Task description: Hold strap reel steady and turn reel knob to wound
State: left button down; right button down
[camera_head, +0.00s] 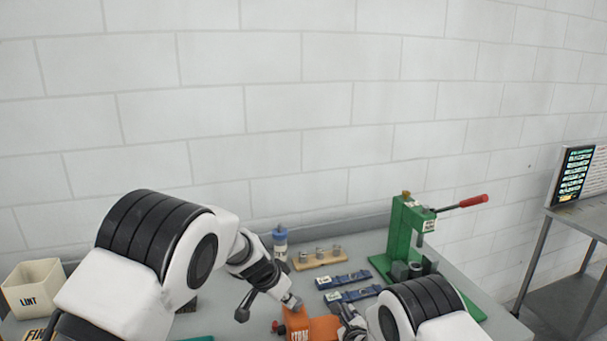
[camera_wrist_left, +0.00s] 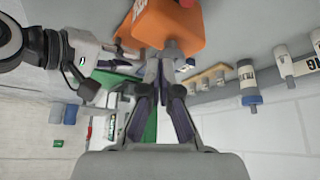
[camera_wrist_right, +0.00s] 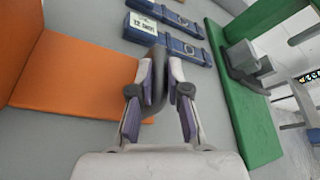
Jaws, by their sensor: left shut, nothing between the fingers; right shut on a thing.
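The orange strap reel (camera_head: 312,328) stands at the front of the bench, its lower part cut off in the head view. The left wrist view shows its orange body (camera_wrist_left: 170,22) with a round grey knob (camera_wrist_left: 172,48). My left gripper (camera_wrist_left: 160,70) is shut and empty, its tips at or right beside the knob; contact is unclear. It comes in from the left in the head view (camera_head: 292,303). My right gripper (camera_wrist_right: 158,78) is shut on a dark grey upright grip piece at the edge of the reel's orange base (camera_wrist_right: 75,75).
Blue strap pieces (camera_head: 343,280) lie behind the reel. A wooden holder (camera_head: 320,259) and a blue-capped bottle (camera_head: 280,243) stand farther back. A green press (camera_head: 405,230) with a red-tipped lever stands right. A LINT bin (camera_head: 33,288) is far left.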

pick_arm(q)
jog(key=shift+f, duration=1.5)
jog(key=shift+w, duration=0.3)
jog(key=shift+w+a, duration=0.4)
jog(key=shift+a, duration=0.15)
jog(key=shift+w+a, duration=0.3)
jog(key=shift+w, duration=0.1)
jog(key=shift+a, duration=0.1)
